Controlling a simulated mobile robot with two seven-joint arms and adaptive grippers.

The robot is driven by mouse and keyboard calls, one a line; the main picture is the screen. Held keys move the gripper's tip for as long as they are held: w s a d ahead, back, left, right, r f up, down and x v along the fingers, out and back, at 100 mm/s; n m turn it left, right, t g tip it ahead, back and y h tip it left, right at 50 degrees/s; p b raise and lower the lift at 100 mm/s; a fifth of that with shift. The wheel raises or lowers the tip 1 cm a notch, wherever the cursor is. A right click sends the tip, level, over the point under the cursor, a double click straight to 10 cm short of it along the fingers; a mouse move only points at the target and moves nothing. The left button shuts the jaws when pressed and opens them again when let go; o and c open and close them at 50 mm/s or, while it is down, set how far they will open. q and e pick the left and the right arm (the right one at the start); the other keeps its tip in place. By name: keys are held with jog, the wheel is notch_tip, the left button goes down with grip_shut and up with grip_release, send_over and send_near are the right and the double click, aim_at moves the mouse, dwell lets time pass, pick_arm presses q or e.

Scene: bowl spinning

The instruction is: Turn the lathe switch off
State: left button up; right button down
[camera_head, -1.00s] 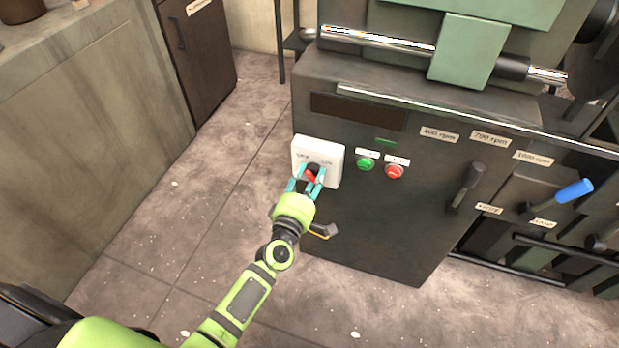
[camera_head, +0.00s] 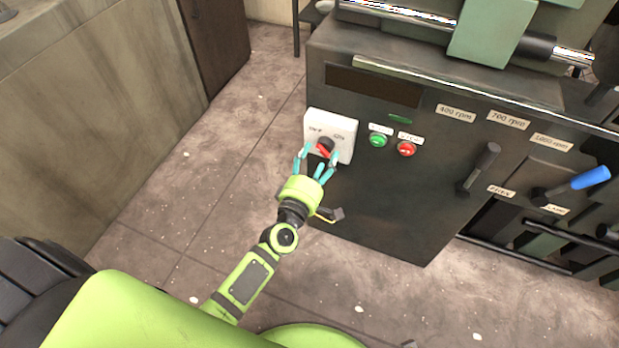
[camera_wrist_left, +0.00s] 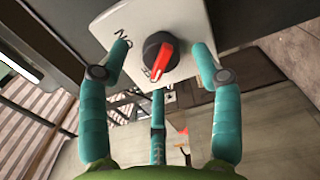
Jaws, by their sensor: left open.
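The lathe switch is a white square box (camera_head: 343,127) on the left end of the dark lathe front. Its round black knob (camera_head: 327,142) carries a red pointer (camera_head: 324,149). Small lettering above the knob is too blurred to read surely. My left gripper (camera_head: 318,162), with teal fingers, is open just in front of the knob. In the left wrist view, the knob (camera_wrist_left: 152,44) sits between the spread fingertips, with gaps to the fingers on both sides. Its red pointer (camera_wrist_left: 163,60) slants toward partly hidden lettering. My right gripper is out of view.
Green (camera_head: 377,140) and red (camera_head: 406,149) buttons sit just right of the switch. Farther right are a black lever (camera_head: 479,168) and a blue-handled lever (camera_head: 590,177). A dark handle (camera_head: 329,214) is below the switch. Open floor lies to the left.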

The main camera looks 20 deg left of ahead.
pick_arm(q)
jog(key=s, duration=0.9)
jog(key=shift+s, duration=0.25)
jog(key=shift+f, duration=0.1)
